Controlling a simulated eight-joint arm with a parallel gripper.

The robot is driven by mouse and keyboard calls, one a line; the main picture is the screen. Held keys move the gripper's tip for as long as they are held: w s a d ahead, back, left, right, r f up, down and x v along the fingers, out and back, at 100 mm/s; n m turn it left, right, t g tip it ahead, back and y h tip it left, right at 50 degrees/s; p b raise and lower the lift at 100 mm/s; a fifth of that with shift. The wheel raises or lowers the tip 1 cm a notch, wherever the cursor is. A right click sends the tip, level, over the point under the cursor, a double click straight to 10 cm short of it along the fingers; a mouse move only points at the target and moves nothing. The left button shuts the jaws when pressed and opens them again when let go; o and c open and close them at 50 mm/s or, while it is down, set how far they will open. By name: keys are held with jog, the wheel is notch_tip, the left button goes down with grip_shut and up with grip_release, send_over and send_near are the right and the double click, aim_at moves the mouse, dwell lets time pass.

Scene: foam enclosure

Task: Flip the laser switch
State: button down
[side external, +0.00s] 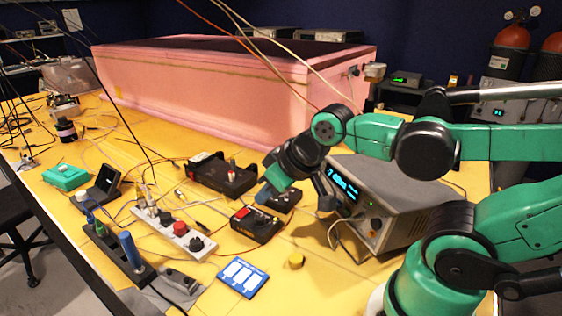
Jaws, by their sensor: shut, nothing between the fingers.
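My gripper (266,194) is shut and empty. Its tip points down and left over the yellow bench, close above a small black box behind the red-switch box. The black box with a red switch (256,222) lies just below and in front of the gripper. I cannot tell whether the fingertips touch anything. A larger black box (222,173) with a knob stands behind and to the left. No label reads clearly, so I cannot tell which switch belongs to the laser.
A grey instrument (392,205) with a lit display stands right of my gripper. A white control strip (172,231) with a red button and a black power strip (113,252) lie at left. A pink foam enclosure (210,85) fills the back. Cables cross the yellow bench.

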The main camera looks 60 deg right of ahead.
notch_tip(320, 180, up, 4)
jog(key=m+g, duration=0.7)
jog(key=m, duration=1.1)
send_over(240, 214)
notch_tip(240, 214, down, 14)
jog(key=shift+f, duration=0.1)
